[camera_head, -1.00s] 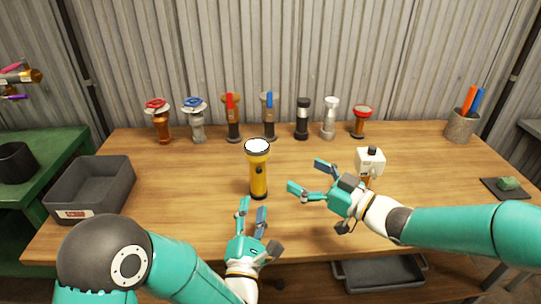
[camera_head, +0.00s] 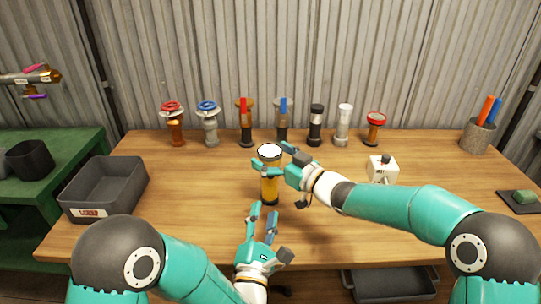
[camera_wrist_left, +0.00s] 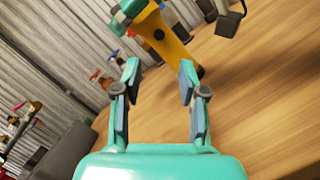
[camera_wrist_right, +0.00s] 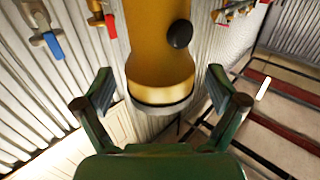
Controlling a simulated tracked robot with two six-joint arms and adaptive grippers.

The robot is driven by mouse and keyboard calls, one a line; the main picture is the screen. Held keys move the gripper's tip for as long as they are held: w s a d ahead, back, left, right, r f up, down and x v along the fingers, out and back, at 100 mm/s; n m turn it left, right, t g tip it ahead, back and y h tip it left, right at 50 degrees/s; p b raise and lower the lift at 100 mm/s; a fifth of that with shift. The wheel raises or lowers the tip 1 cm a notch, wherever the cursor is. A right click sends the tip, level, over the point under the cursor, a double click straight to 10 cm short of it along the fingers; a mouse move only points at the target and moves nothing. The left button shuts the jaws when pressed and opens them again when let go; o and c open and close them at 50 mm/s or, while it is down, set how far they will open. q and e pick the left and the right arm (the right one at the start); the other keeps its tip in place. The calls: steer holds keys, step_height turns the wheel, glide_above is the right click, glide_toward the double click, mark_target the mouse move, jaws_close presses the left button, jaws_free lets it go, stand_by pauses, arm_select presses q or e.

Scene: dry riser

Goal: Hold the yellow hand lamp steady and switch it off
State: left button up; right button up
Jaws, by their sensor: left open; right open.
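The yellow hand lamp (camera_head: 270,190) stands upright on the table with its pale lens facing up. In the left wrist view its yellow body (camera_wrist_left: 174,48) shows a dark round button (camera_wrist_left: 158,34). My right gripper (camera_head: 272,160) is open, with its fingers on either side of the lamp's upper part and hiding some of it. In the right wrist view the lamp (camera_wrist_right: 158,50) lies ahead between the spread fingers (camera_wrist_right: 160,90), with visible gaps on both sides. My left gripper (camera_head: 263,213) is open and empty, low in front of the lamp.
Several valves and fittings, such as a red-wheel valve (camera_head: 174,128), line the table's back. A grey bin (camera_head: 105,190) stands at the left. A white block-shaped device (camera_head: 382,169) stands right of the lamp, and a pen cup (camera_head: 477,137) at the far right.

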steer(key=c, duration=1.4)
arm_select(q)
steer(key=shift+c, duration=0.8)
arm_select(e)
steer(key=shift+c, duration=0.6)
arm_select(q)
jaws_close()
